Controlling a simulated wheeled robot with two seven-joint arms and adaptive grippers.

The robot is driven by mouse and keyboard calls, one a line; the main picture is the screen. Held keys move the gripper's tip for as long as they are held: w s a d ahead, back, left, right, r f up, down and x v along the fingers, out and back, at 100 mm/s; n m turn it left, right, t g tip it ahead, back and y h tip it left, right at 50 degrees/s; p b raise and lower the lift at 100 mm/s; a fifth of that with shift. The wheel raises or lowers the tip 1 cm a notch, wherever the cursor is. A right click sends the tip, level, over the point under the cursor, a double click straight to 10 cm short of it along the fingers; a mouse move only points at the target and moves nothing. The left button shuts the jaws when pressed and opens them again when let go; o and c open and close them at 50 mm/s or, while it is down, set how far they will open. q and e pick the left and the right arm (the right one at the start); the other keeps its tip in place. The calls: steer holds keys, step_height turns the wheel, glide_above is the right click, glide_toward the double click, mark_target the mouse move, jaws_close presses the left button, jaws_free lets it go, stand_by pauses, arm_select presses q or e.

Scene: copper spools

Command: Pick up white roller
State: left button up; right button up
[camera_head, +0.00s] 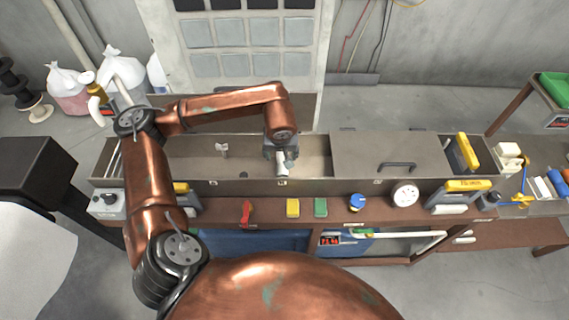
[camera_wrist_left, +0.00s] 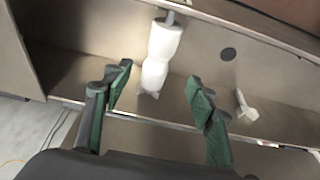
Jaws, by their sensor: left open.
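The white roller (camera_wrist_left: 162,55) lies inside the long trough on a thin rod, with a narrowed middle. In the head view, the white roller (camera_head: 283,168) shows just below my left gripper (camera_head: 281,153), which hangs over the trough and partly hides it. In the left wrist view, my left gripper (camera_wrist_left: 158,86) is open, with green-padded fingers apart. The near end of the roller shows between the fingertips; whether they touch it cannot be told. My right gripper is not in view.
A small white fitting (camera_wrist_left: 245,107) lies in the trough; it also shows in the head view (camera_head: 221,149). The trough's front wall (camera_head: 240,187) stands close to the gripper. A closed lid (camera_head: 385,152) covers its right part.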

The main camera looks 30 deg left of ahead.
arm_select(q)
steer(key=x, duration=0.6)
steer(key=shift+w+d+f+p, duration=0.1)
steer(key=shift+w+f+p, duration=0.05)
steer(key=shift+f+p, duration=0.3)
steer(key=shift+c, duration=0.2)
jaws_close()
